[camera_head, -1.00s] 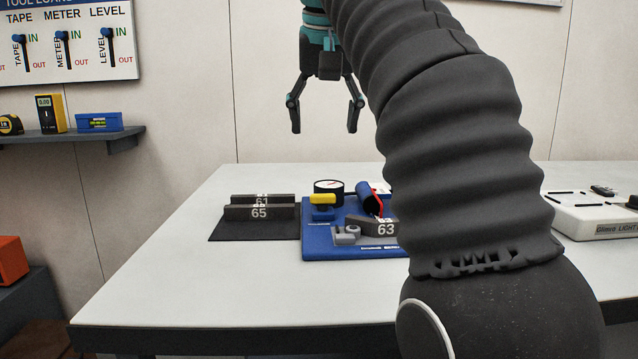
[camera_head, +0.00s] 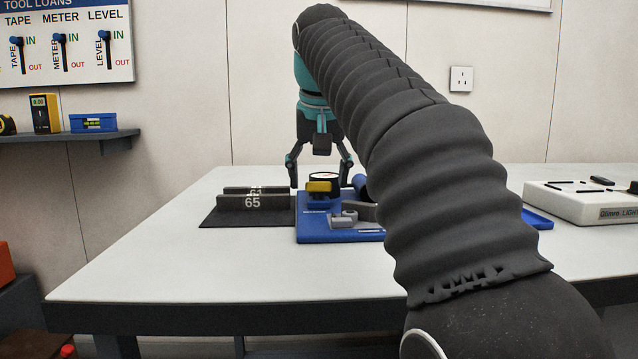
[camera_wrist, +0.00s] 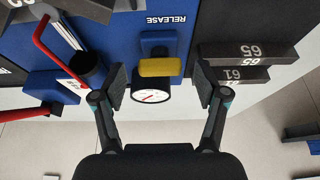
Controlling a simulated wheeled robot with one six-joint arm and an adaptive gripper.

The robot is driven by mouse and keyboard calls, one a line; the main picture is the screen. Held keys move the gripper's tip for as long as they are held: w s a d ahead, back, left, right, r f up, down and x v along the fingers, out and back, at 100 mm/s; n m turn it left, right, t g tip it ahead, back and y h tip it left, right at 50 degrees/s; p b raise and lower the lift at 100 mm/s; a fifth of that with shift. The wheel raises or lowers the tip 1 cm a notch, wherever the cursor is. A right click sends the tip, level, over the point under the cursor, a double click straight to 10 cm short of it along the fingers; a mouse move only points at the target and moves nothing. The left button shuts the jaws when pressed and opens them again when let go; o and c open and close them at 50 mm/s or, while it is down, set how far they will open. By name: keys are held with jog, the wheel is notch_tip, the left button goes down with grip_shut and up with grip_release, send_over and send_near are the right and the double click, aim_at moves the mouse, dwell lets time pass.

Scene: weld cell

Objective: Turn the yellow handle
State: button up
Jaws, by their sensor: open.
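The yellow handle (camera_head: 319,187) sits on a blue fixture plate (camera_head: 312,231) on the table, in front of a round dial gauge (camera_head: 324,176). In the wrist view the yellow handle (camera_wrist: 159,67) lies just beyond the gauge (camera_wrist: 150,95), near the word RELEASE. My gripper (camera_head: 320,184) is open, pointing down, at the far side of the handle. In the wrist view its fingers (camera_wrist: 160,92) stand apart to either side of the gauge, with the handle slightly past the tips. I see no contact with the handle.
Dark bars marked 65 and 61 (camera_head: 252,203) lie on a black mat left of the plate. A grey clamp part (camera_head: 343,219) is on the plate. A red lever (camera_wrist: 48,45) shows in the wrist view. A white box (camera_head: 590,205) stands right. The table's front left is clear.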

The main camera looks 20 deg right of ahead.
jog(key=c, duration=1.2)
jog(key=shift+o, duration=0.2)
